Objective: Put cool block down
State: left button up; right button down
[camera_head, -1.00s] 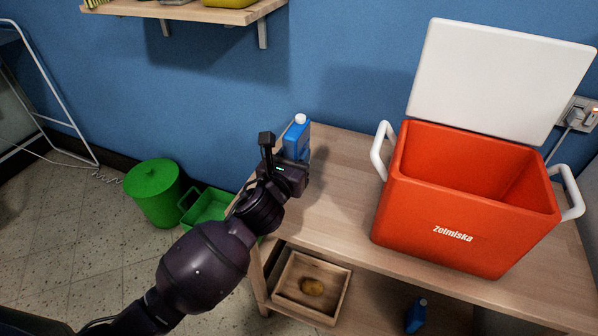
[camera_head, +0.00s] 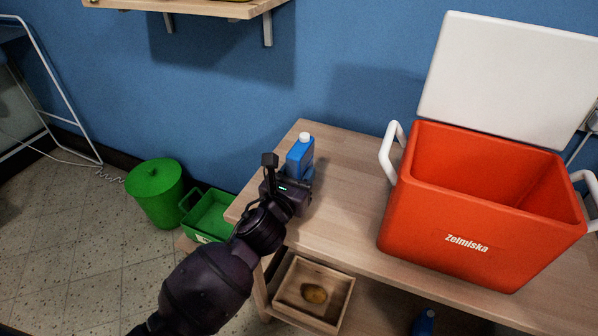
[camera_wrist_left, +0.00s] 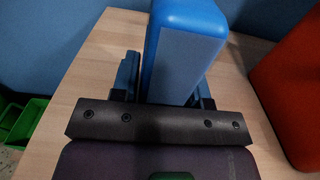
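The cool block (camera_head: 300,157) is a blue upright block with a white cap, at the left end of the wooden table. My left gripper (camera_head: 288,188) is at its lower part. In the left wrist view, the blue block (camera_wrist_left: 184,45) stands between the two fingers of my left gripper (camera_wrist_left: 166,85), which look closed against its sides. The block's underside is hidden, so I cannot tell whether it touches the table. My right gripper is not in view.
An open orange cooler (camera_head: 480,205) with white handles stands on the table (camera_head: 345,200), right of the block. Bare tabletop lies between them. Below are a wooden tray (camera_head: 338,318) and another blue block (camera_head: 424,322). Green bins (camera_head: 156,190) stand on the floor at left.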

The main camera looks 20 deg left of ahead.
pick_arm(q)
jog(key=shift+o, duration=1.2)
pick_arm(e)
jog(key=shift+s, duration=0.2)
pick_arm(q)
jog(key=shift+r, duration=0.1)
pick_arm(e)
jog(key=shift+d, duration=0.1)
pick_arm(q)
jog(key=s+p, duration=0.1)
jog(key=s, duration=0.5)
jog(key=s+p, duration=0.1)
jog(key=s, duration=0.5)
jog(key=shift+a+r, duration=0.1)
jog(key=shift+a, duration=0.1)
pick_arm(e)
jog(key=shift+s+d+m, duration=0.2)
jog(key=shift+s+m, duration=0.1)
